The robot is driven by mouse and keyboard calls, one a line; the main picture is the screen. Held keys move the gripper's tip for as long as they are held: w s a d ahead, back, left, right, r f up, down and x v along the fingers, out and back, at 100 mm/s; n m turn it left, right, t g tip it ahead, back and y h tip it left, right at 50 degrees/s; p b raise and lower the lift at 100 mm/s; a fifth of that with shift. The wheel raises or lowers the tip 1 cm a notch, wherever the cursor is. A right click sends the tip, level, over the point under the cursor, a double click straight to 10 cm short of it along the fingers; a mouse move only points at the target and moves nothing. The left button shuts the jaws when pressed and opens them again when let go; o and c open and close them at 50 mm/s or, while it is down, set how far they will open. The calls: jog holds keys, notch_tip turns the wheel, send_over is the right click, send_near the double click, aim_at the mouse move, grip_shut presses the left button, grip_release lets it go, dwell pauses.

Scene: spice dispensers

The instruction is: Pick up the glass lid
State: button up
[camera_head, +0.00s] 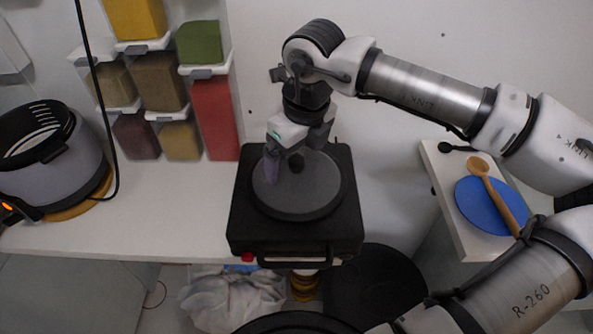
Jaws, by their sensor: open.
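A round grey disc (306,195), which looks like the glass lid, lies flat on top of a black square appliance (244,222) in the middle of the view. I cannot tell for sure whether it is glass or the appliance's own plate. My gripper (284,166) points down over the back left part of the disc, with its fingers apart. A dark knob-like shape (297,162) shows beside the fingers, and I cannot tell whether it belongs to the lid or to my gripper. Whether the fingers touch anything is unclear from this angle.
A pot-like cooker (70,165) stands at the left. Spice dispensers (215,115) hang on the wall behind. A blue plate (480,208) with a wooden spoon (497,195) sits on the right counter. The white counter (180,205) is clear left of the appliance.

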jog(key=shift+w+f, duration=0.15)
jog(key=shift+f, duration=0.75)
jog(key=shift+c, duration=0.2)
jog(key=shift+s+f, duration=0.1)
jog(key=shift+s, duration=0.1)
grip_shut()
